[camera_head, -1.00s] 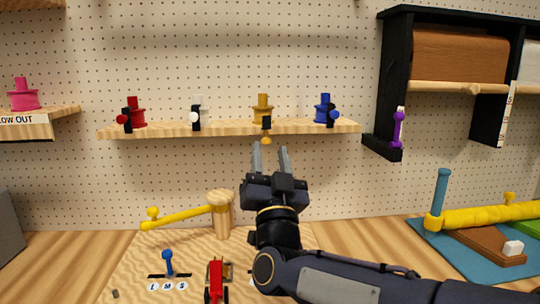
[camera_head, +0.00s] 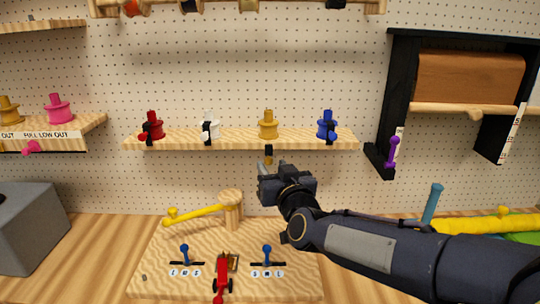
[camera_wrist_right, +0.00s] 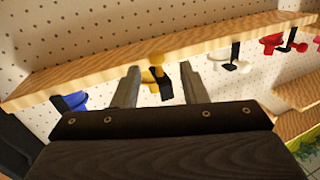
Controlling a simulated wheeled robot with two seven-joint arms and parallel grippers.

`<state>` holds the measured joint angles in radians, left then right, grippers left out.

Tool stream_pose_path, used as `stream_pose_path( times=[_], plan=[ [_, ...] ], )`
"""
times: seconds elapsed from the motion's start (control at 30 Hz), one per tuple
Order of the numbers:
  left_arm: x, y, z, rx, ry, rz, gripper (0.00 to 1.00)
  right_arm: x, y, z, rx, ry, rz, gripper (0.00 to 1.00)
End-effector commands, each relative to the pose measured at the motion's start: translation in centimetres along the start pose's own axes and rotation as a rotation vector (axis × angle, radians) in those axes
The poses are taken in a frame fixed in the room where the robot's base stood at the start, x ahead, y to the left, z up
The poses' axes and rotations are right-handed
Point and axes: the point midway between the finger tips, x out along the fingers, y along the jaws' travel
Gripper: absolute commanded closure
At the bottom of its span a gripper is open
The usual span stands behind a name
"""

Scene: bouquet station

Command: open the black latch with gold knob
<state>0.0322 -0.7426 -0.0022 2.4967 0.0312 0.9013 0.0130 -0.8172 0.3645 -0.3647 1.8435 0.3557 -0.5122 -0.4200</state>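The black latch (camera_head: 268,150) with the gold knob hangs below the front edge of the middle shelf, under the gold spool (camera_head: 268,127). In the right wrist view its gold knob (camera_wrist_right: 155,59) sits close to the shelf edge and the black latch arm (camera_wrist_right: 165,84) points down from it. My right gripper (camera_head: 274,169) is just below the latch in the head view. In the wrist view its two fingers stand apart, one on each side of the latch, with visible gaps. Contact with the latch cannot be seen. My left gripper is not in view.
A board (camera_head: 190,250) with a yellow lever (camera_head: 197,213) is below. A black cabinet (camera_head: 380,120) stands right.

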Motion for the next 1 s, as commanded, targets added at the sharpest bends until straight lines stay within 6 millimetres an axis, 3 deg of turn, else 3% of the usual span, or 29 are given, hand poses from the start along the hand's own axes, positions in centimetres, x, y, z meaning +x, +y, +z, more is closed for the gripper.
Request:
stream_pose_path(
  times=[0.1, 0.3, 0.6, 0.9, 1.0],
  plan=[
    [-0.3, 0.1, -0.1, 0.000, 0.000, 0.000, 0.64, 2.0, 0.0, 0.0, -0.002, -0.001, 0.001, 0.61],
    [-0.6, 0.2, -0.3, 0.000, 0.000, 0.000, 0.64, 4.0, 0.0, -0.1, -0.001, 0.000, 0.000, 0.61],
    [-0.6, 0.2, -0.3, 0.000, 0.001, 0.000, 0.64, 4.3, 0.0, -0.1, 0.001, 0.002, 0.000, 0.61],
    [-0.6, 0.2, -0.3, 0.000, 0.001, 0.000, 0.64, 4.3, 0.0, -0.1, 0.001, 0.002, -0.001, 0.98],
    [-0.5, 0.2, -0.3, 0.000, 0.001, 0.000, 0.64, 4.3, -0.1, -0.1, 0.001, 0.003, -0.001, 1.00]
  ],
)
